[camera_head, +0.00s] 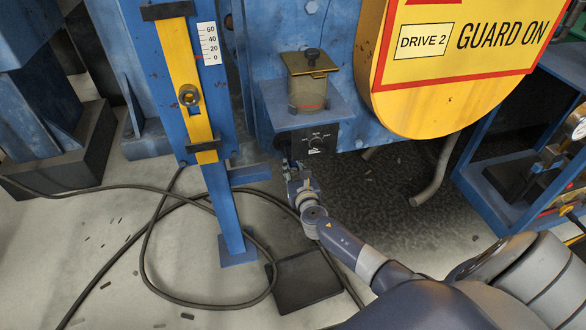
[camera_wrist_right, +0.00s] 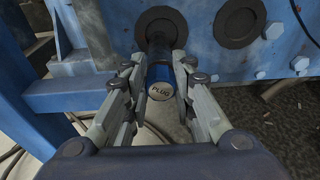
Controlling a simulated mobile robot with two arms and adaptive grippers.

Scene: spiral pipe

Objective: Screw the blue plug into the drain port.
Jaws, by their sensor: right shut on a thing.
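The blue plug (camera_wrist_right: 161,76) sits between the fingers of my right gripper (camera_wrist_right: 160,84) in the right wrist view. Its pale end face, marked PLUG, points toward the camera. My right gripper is shut on its sides. The dark drain port (camera_wrist_right: 158,24) with its round flange lies straight beyond the plug, on the blue machine wall. The plug's far end meets or overlaps the dark port pipe; I cannot tell how deep it sits. In the head view my right gripper (camera_head: 297,172) is below a black panel, and the plug is not clear there. My left gripper is not in view.
A second dark round flange (camera_wrist_right: 239,22) is right of the port. In the head view a blue shelf (camera_head: 303,108) holds a jar with a brass lid. A yellow guard (camera_head: 430,80) overhangs the right. A black cable (camera_head: 150,235) loops on the floor near a dark mat (camera_head: 303,283).

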